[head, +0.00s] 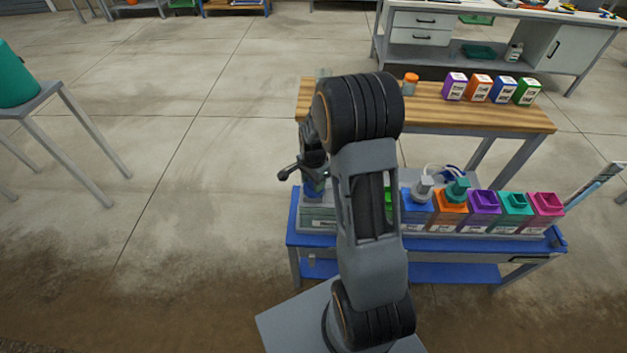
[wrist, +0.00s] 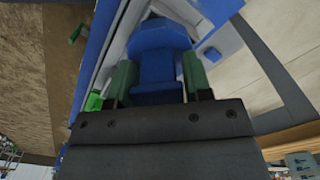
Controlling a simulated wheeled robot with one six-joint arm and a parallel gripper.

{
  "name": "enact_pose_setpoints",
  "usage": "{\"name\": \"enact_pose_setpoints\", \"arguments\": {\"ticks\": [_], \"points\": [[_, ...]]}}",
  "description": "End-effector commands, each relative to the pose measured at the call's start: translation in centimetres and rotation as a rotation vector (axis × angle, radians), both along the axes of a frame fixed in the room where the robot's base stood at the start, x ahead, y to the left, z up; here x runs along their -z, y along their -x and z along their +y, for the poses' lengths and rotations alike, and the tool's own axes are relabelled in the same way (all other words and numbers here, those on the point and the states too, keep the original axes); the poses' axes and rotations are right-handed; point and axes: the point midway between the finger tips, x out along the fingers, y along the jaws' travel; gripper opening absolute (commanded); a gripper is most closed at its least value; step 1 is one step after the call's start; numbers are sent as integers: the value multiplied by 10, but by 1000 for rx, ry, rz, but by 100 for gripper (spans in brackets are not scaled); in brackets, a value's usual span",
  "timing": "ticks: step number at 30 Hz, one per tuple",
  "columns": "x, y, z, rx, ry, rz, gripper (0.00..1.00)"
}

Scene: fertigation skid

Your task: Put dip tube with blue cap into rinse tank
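My gripper (head: 312,170) is at the left end of the blue skid bench, partly hidden by my arm in the head view. In the wrist view, its green-padded fingers (wrist: 158,80) are closed on both sides of a blue cap (wrist: 157,45). The blue cap of the dip tube also shows just under my gripper in the head view (head: 314,188). The tube below it is hidden. It is over the grey, labelled tank (head: 317,217) at the bench's left end, which looks like the rinse tank. I cannot tell how far the tube is inside it.
A row of coloured containers (head: 482,202) stands along the blue bench (head: 430,243) to the right. Grey and teal caps (head: 458,190) stand in the nearer ones. Behind is a wooden table (head: 430,115) with small coloured boxes (head: 480,88) and an orange-capped bottle (head: 410,84).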

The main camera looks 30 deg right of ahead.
Motion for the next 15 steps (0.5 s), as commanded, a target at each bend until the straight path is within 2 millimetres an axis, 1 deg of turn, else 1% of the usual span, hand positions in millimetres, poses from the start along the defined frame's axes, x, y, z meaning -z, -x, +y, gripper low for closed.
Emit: {"name": "enact_pose_setpoints", "arguments": {"ticks": [1,7,15], "points": [[0,0,0,0,0,0,50],[0,0,0,0,0,0,69],[-2,0,0,0,0,0,70]]}}
